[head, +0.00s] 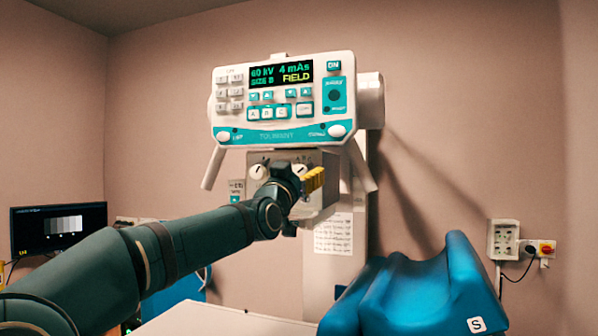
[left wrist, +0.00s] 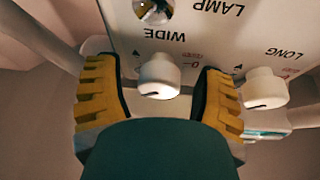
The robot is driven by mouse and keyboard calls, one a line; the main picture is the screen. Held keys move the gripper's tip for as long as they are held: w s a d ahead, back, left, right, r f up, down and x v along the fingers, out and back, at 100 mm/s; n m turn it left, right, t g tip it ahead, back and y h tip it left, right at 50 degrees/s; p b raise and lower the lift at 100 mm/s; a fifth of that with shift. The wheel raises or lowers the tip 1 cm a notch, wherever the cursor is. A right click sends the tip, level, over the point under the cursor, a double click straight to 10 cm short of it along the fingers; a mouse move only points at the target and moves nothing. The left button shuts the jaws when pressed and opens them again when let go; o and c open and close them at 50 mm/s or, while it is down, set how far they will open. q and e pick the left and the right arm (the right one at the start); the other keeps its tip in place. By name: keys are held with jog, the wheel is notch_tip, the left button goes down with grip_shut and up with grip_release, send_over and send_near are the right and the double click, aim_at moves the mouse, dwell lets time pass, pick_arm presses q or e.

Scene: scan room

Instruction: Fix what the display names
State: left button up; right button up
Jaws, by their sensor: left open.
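The teal-and-white console (head: 225,133) carries a dark display (head: 282,75) reading 60 kV, 4 mAs, SIZE B, with FIELD in yellow. Below it is a pale box (head: 318,204) with knobs. My left gripper (head: 313,180), with yellow fingers, is at the box's front. In the left wrist view, where the lettering is upside down, my left gripper (left wrist: 158,98) is open, its fingers on either side of the white WIDE knob (left wrist: 160,75). A gap shows on both sides. The LONG knob (left wrist: 265,88) is outside the right finger. A round LAMP control (left wrist: 153,10) is at the top.
A blue cushion (head: 420,290) marked S stands at lower right, beside a pale tabletop (head: 225,320). A monitor (head: 58,228) is at the left. A wall socket box (head: 503,240) is at the right. A written sheet (head: 333,234) hangs below the box.

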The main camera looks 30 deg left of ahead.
pick_arm(q)
jog(key=shift+w, duration=0.1)
grip_shut()
jog(key=shift+n, duration=0.5)
jog(key=n+y+p, duration=0.1)
jog(key=n, duration=0.2)
jog(key=n+g+y+p, duration=0.1)
jog(key=n+y, duration=0.1)
jog(key=n, duration=0.1)
jog(key=shift+r+y+p, duration=0.15)
jog(key=shift+y+p, duration=0.15)
jog(key=shift+n+g+y+p, duration=0.4)
jog(key=shift+n+y, duration=0.2)
jog(key=shift+n, duration=0.7)
jog(key=shift+n+g+y+p, duration=0.3)
jog(key=shift+n+y+p, duration=0.25)
jog(key=shift+n, duration=1.15)
grip_release()
